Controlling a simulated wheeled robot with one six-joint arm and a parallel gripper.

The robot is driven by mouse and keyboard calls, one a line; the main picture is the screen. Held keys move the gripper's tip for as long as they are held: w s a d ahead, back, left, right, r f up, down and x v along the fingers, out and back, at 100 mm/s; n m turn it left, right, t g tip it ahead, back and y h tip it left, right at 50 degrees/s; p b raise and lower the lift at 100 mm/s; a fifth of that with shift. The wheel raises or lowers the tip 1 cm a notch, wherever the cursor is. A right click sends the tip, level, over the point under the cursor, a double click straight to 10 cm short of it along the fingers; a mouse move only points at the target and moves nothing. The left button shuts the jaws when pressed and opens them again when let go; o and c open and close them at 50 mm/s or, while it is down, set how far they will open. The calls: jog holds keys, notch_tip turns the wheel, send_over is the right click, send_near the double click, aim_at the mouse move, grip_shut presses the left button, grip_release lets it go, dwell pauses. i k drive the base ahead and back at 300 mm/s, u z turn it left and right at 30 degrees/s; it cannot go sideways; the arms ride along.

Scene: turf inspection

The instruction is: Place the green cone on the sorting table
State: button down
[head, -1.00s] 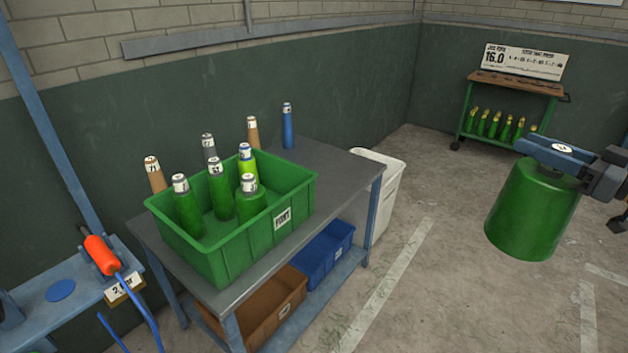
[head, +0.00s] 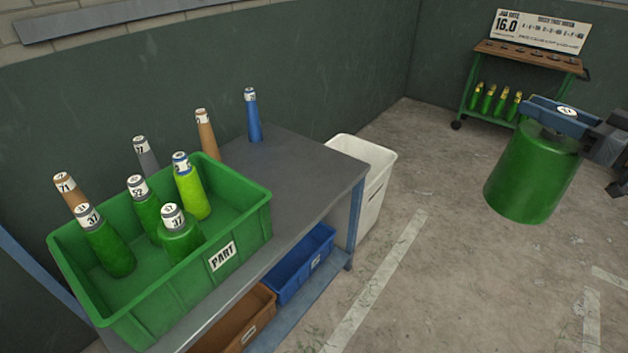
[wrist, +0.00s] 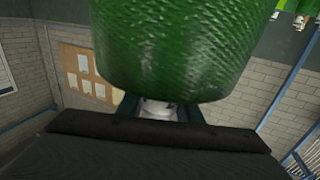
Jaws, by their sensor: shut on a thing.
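My gripper (head: 566,112) is shut on the green cone (head: 532,172) at the right of the head view. It grips the cone near its pale, narrow top, and the wide green body hangs below, in the air over the floor. In the wrist view the green body (wrist: 175,45) fills the upper middle, with a pale neck (wrist: 158,108) between the fingers. The sorting table (head: 300,165) has a grey top and stands left of the gripper, well apart from it. Its right part is bare.
A green bin (head: 255,225) on the table holds several green cones. Tan (head: 206,133), grey (head: 146,157) and blue (head: 252,115) cones stand behind it. A white bin (head: 375,170) is beside the table. A wooden-topped cart (head: 530,58) stands at the back. Open floor lies between table and gripper.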

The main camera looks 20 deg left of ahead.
aim_at(293, 178)
jog(key=i, duration=1.1)
jog(key=u, duration=1.95)
jog(key=i, duration=0.5)
